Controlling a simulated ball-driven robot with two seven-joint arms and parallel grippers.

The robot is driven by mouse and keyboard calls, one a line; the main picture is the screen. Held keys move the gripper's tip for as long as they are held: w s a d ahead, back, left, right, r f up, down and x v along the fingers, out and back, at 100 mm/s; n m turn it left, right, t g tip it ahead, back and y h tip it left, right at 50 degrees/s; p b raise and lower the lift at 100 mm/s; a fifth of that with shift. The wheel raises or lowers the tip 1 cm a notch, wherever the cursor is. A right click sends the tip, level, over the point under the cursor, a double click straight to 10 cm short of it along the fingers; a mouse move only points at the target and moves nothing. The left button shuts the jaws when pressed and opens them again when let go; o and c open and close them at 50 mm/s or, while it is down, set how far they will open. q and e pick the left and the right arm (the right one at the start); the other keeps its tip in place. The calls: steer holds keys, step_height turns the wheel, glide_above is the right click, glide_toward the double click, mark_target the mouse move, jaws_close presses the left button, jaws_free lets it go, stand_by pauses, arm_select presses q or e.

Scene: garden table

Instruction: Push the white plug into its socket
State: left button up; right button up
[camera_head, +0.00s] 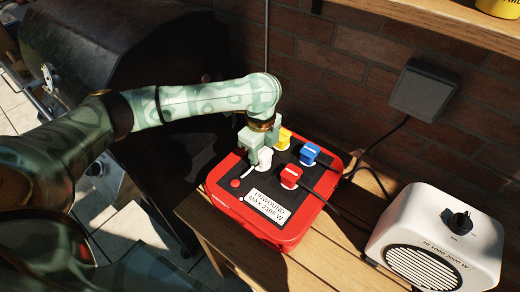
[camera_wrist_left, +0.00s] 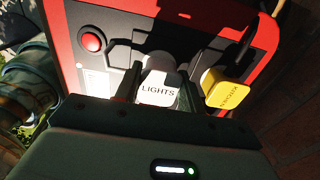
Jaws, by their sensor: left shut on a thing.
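The white plug (camera_head: 264,158) stands at the left of the red socket box (camera_head: 306,222) in the head view. In the left wrist view the plug (camera_wrist_left: 158,82) carries the word LIGHTS. My left gripper (camera_head: 258,150) comes down from above and is shut on the white plug, with one finger on each side in the wrist view (camera_wrist_left: 157,90). The plug is at the box's black top panel. Its pins and the socket under it are hidden, so I cannot tell how deep it sits. My right gripper is not in view.
Yellow (camera_head: 283,138), blue (camera_head: 309,153) and red plugs (camera_head: 290,176) stand close by on the box. A white heater (camera_head: 436,240) is at the right on the wooden table (camera_head: 335,262). A brick wall (camera_head: 330,65) is behind, a dark grill (camera_head: 125,50) at left.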

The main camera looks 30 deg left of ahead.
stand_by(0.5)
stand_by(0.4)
arm_select(q)
steer(key=shift+r+p, duration=0.1)
steer(key=shift+p, duration=0.65)
stand_by(0.5)
steer(key=shift+p, duration=0.6)
steer(key=shift+f, duration=0.65)
steer(key=o, duration=1)
